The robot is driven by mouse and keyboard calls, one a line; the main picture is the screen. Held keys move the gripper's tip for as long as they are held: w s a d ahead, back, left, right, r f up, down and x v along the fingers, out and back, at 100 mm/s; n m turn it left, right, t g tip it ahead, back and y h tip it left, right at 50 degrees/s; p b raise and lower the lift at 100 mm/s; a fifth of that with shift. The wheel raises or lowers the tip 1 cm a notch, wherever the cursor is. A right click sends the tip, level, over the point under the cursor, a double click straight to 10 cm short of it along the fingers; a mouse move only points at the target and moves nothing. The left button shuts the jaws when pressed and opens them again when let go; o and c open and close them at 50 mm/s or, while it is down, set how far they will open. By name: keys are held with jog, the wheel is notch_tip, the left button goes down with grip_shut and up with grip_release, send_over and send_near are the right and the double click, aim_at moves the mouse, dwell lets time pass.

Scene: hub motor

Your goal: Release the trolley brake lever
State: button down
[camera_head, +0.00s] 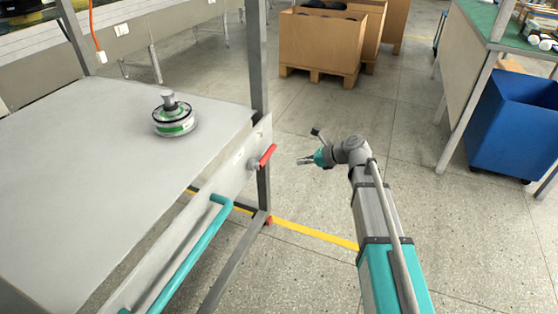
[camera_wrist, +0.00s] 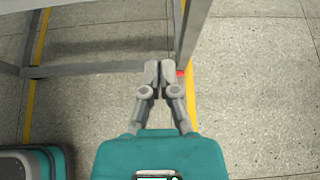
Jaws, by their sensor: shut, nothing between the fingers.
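The trolley (camera_head: 90,165) stands at the left of the head view, with a grey flat top. A red brake lever (camera_head: 267,156) sticks out from the side panel near its right corner post, angled up to the right. My gripper (camera_head: 299,160) is to the right of the lever, apart from it, over open floor. It is shut and empty. In the wrist view my gripper (camera_wrist: 158,66) points ahead with the fingertips together, near a grey frame post. The lever is not clearly visible in the wrist view.
A hub motor (camera_head: 174,117) stands on the trolley top. A teal handle bar (camera_head: 185,262) runs along the trolley's near side. Cardboard boxes (camera_head: 318,42) stand at the back and a blue bin (camera_head: 512,125) at the right. The floor between is clear.

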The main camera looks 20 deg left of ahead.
aim_at(264, 156)
jog(key=shift+a, duration=0.1)
jog(key=s+b+x, duration=0.1)
jog(key=b+x, duration=0.4)
jog(key=x, duration=0.5)
jog(key=shift+w+a+r+p, duration=0.1)
jog(key=shift+w+r+p, duration=0.1)
jog(key=shift+r+p, duration=0.45)
jog(key=shift+w+a+r+p, duration=0.1)
jog(key=shift+w+r+p, duration=0.05)
jog(key=shift+r+p, duration=0.5)
jog(key=shift+w+a+r+p, duration=0.1)
jog(key=shift+w+r+p, duration=0.1)
jog(key=shift+r+p, duration=0.45)
